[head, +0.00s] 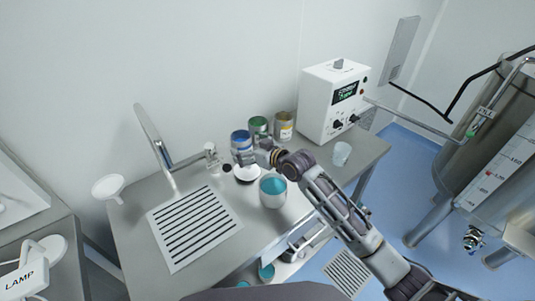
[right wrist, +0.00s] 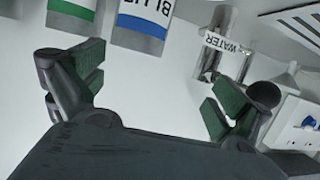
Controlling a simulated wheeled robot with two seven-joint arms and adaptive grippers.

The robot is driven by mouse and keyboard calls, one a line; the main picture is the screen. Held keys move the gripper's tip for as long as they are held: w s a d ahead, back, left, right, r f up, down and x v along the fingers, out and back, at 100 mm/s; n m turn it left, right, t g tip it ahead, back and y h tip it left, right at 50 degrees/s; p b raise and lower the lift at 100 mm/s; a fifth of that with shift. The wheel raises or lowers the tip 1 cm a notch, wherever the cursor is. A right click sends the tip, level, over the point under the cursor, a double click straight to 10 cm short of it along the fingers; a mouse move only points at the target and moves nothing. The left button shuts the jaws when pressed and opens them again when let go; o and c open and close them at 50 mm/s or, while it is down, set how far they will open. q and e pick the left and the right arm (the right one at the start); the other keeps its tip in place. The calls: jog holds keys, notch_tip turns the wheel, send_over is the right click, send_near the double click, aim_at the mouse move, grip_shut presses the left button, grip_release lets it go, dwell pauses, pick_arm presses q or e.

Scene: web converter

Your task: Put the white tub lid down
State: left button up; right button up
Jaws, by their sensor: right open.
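The white tub lid (head: 248,175) lies low over the grey table, beside the open white tub (head: 273,200) with teal contents. My right gripper (head: 243,160) is right above the lid's far side and partly covers it. In the right wrist view the right gripper (right wrist: 150,95) has its two green-padded fingers wide apart. A pale surface fills the space between them; I cannot tell lid from tabletop there. Nothing is seen clamped. My left gripper is not in view.
Blue (head: 241,140), green (head: 258,126) and yellow (head: 284,127) labelled cans stand behind the gripper. A white instrument box (head: 333,100) and a clear cup (head: 341,153) are to the right; a slotted drain plate (head: 195,228) is left.

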jog(key=v, duration=1)
jog(key=shift+a+r+b, duration=0.1)
jog(key=shift+b, duration=0.25)
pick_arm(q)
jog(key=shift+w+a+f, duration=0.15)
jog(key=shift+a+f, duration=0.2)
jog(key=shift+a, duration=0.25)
pick_arm(e)
jog(key=shift+s, duration=0.1)
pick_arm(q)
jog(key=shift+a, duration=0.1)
